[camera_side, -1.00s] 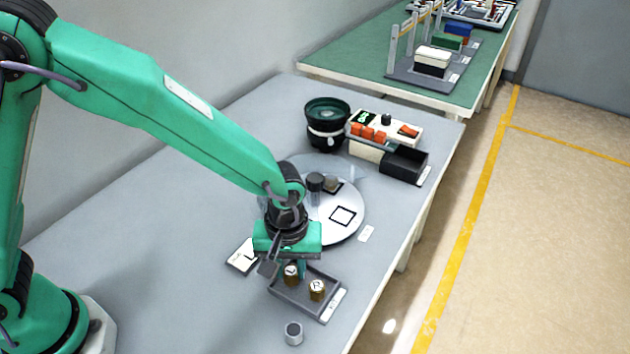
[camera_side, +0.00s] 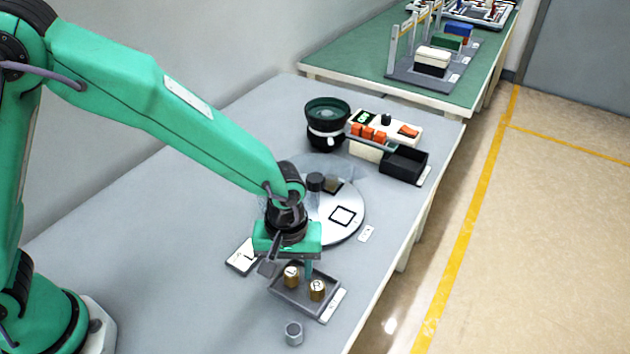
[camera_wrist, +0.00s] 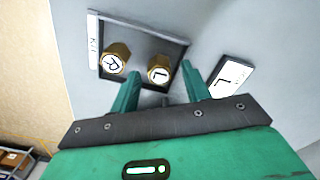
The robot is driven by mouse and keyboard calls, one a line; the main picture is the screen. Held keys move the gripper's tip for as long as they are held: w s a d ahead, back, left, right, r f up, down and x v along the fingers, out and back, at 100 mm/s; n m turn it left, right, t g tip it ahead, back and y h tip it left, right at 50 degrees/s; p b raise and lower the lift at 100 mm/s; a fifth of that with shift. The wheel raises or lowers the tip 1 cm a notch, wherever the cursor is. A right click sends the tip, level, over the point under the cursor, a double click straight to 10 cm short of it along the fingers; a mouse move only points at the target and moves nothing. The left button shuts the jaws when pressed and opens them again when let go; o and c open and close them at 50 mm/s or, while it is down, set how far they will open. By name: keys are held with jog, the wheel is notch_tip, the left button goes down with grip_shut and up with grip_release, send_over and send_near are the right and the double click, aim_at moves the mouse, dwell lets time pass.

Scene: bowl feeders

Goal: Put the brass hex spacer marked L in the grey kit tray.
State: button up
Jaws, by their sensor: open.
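The brass hex spacer marked L (camera_side: 291,281) stands upright in the grey kit tray (camera_side: 323,315), towards its back left. In the wrist view the L spacer (camera_wrist: 158,73) shows its white lettered top between my fingers. A brass spacer marked R (camera_side: 317,292) stands beside it in the tray; it also shows in the wrist view (camera_wrist: 115,58). My gripper (camera_side: 288,271) is low over the tray's back edge. In the wrist view its green fingers (camera_wrist: 159,76) are open, one on each side of the L spacer, with gaps showing.
A card marked L (camera_side: 243,257) lies left of the tray, and a small grey cylinder (camera_side: 293,333) stands in front. A bowl feeder (camera_side: 328,128) and black bin (camera_side: 404,167) stand further back.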

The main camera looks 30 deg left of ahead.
aim_at(290, 272)
notch_tip(290, 272, up, 12)
dwell(0.6)
jog(key=shift+a, duration=0.1)
dwell(0.4)
jog(key=s+a+r+m+t, duration=0.25)
jog(key=a+r, duration=0.55)
jog(key=a, duration=0.6)
jog(key=s+a+r+m+t, duration=0.2)
jog(key=s+a+m+t, duration=0.1)
jog(key=s+a, duration=0.5)
jog(key=shift+s+a, duration=0.25)
jog(key=shift+a, duration=1.05)
jog(key=shift+m, duration=0.25)
